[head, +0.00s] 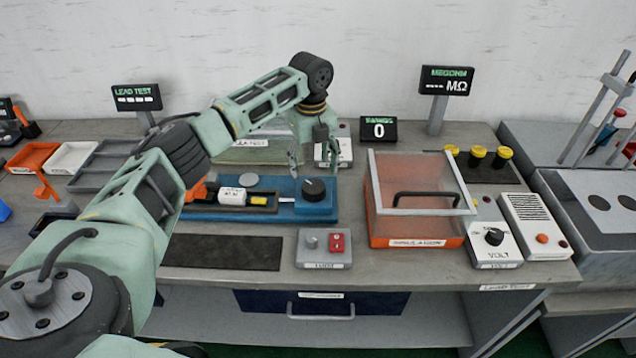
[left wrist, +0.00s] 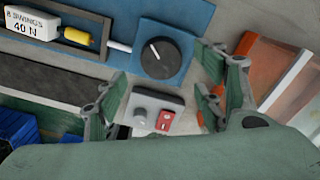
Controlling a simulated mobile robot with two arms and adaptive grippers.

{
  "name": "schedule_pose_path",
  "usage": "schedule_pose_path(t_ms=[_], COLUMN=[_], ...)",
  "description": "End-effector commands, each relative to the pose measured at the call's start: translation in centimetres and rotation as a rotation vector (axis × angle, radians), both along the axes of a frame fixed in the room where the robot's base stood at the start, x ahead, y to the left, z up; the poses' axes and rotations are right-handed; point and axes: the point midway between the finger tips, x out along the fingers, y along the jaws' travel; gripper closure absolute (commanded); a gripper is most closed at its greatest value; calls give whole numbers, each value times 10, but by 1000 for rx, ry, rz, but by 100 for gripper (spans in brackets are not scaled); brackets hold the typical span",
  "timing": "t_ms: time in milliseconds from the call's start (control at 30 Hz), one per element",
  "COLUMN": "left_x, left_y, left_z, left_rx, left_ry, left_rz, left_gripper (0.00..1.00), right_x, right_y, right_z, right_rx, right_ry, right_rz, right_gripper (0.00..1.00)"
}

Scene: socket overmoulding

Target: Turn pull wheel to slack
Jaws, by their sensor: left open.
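The pull wheel is a round black knob with a white pointer line (head: 314,191) at the right end of a blue base (head: 287,212). In the left wrist view the wheel (left wrist: 166,55) is ahead of the fingers, its pointer slanting up and left. A white block marked "40 N" (left wrist: 31,24) and a yellow piece (left wrist: 78,37) lie in the slot left of it. My left gripper (head: 312,160) hangs above the wheel, pointing down, open and empty. Its two fingers (left wrist: 163,95) stand apart on either side in the wrist view, not touching the wheel. My right gripper is not seen.
A small switch box with a red rocker (head: 325,248) sits in front of the blue base. An orange box with a clear lid (head: 415,200) stands close on the right. A dark mat (head: 222,252) lies front left. Displays (head: 379,130) stand behind.

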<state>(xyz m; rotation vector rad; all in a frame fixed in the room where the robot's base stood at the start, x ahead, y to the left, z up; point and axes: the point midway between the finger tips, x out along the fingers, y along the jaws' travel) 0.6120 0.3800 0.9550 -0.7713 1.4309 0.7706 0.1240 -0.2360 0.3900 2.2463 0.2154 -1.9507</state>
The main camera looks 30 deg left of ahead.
Motion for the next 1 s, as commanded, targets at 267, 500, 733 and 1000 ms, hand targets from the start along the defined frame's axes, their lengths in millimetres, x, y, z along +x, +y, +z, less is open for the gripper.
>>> schedule_pose_path(t_ms=[267, 500, 733, 1000], left_x=[-2, -1, -1, -1], left_y=[-1, -1, -1, -1], left_z=[-44, -66, -68, -68], left_rx=[2, 2, 2, 2], left_ry=[6, 3, 1, 1], left_rz=[-1, -1, -1, -1], left_gripper=[37, 37, 37, 57], right_x=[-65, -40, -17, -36], right_y=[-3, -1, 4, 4], right_z=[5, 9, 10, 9], right_rx=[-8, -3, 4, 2], right_ry=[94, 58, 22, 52], right_rz=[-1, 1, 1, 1], right_gripper=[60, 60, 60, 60])
